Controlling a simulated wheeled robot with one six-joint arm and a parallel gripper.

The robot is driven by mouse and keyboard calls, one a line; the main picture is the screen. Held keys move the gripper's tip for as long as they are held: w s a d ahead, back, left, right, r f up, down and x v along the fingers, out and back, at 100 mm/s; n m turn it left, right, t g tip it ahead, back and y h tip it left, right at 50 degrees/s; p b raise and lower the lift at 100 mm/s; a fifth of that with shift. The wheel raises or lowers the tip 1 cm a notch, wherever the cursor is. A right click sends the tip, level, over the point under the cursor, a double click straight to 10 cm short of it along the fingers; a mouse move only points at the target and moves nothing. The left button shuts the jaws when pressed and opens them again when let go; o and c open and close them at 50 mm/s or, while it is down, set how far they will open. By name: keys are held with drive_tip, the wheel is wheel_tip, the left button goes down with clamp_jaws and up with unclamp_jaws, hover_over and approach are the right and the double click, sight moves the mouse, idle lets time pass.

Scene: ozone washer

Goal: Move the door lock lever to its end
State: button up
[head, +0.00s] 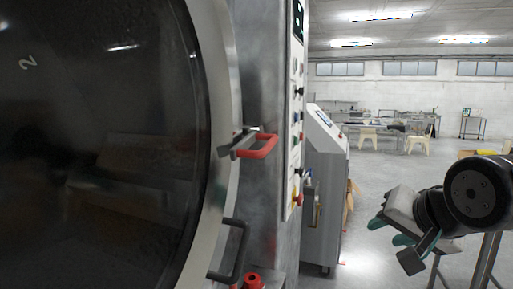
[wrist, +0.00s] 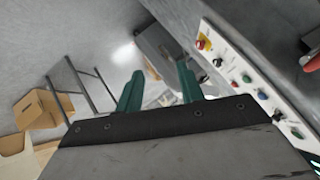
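The door lock lever (head: 258,148), a red loop handle on a metal bracket, sticks out at the right rim of the large round dark door (head: 110,150). My gripper (head: 384,232) is well to the right of the lever and lower in the head view, clear of the washer. Its two teal fingers stand apart with nothing seen between them in the wrist view (wrist: 158,88). A red part (wrist: 312,62) at the right edge of the wrist view may be the lever, cut off by the frame.
A black door handle (head: 243,250) sits below the lever, near a red knob (head: 253,280). A control panel (head: 295,125) with buttons is right of the lever; a grey cabinet (head: 325,200) stands behind. Cardboard boxes (wrist: 40,108) lie on the floor. Open floor (head: 370,180) lies beyond.

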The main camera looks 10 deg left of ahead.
drive_tip(key=w+a+r+m+t+y, duration=0.1)
drive_tip(key=w+a+r+t+y, duration=0.15)
drive_tip(key=a, duration=0.35)
drive_tip(key=w+a+r+m+t+y, duration=0.1)
drive_tip(key=w+a+r, duration=0.1)
drive_tip(key=a+r, duration=0.3)
drive_tip(key=m+t+y, duration=0.1)
drive_tip(key=y, duration=0.3)
approach(270, 148)
drive_tip(key=x, duration=0.5)
drive_tip(key=shift+a+f, duration=0.2)
drive_tip(key=shift+a, duration=0.05)
drive_tip(key=shift+m, duration=0.3)
drive_tip(key=x, duration=0.6)
drive_tip(key=shift+w+a+r, duration=0.1)
drive_tip(key=shift+w+a, duration=0.1)
drive_tip(key=shift+w, duration=0.15)
drive_tip(key=shift+w+a, duration=0.2)
drive_tip(key=shift+w, duration=0.1)
clamp_jaws()
